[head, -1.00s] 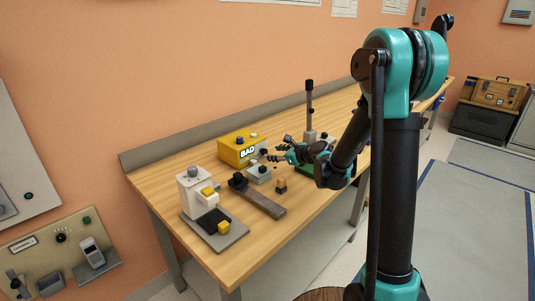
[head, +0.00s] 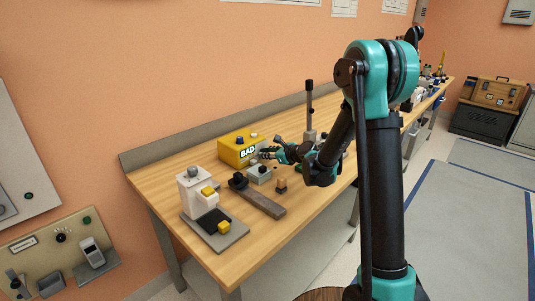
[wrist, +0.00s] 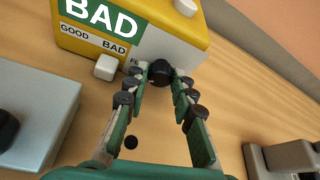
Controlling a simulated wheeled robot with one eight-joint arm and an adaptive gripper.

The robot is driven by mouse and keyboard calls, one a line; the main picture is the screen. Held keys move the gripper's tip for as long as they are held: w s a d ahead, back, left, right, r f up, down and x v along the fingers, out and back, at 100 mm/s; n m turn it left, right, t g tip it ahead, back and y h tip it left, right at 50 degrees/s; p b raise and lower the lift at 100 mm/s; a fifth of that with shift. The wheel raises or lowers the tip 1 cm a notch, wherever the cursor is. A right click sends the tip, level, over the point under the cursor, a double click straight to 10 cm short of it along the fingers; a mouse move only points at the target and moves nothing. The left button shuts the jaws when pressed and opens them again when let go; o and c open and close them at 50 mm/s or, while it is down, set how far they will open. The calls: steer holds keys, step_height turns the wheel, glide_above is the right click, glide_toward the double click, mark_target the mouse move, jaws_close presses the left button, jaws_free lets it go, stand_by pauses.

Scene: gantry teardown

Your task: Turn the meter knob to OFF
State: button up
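The meter is a yellow box (head: 232,153) on the workbench, with a display reading BAD (wrist: 100,15) on a green ground. GOOD and BAD labels sit under the display in the wrist view. The meter's black knob (wrist: 160,71) is on the front face, between the fingertips at their far ends. My gripper (wrist: 163,80) is open, with a gap between its two fingers, and points at the knob. It also shows in the head view (head: 266,153) at the meter's front right. I cannot tell whether the fingertips touch the knob, and its pointer mark is not readable.
A grey box with a black knob (wrist: 32,115) stands close left of my gripper in the wrist view. A white device on a grey base (head: 197,194) stands near the bench's left end. A dark bar (head: 262,203) lies before the meter. A black-topped post (head: 309,105) stands behind my arm.

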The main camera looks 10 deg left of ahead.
jaws_close()
steer(key=n+t, duration=0.1)
steer(key=n+t+h, duration=0.1)
steer(key=shift+s+a+n, duration=0.15)
steer(key=shift+n, duration=0.25)
steer(key=shift+f+n+t, duration=0.15)
steer(key=shift+n+t, duration=0.45)
steer(key=shift+n, duration=0.6)
steer(key=o, duration=0.8)
jaws_free()
steer(key=shift+c, duration=0.2)
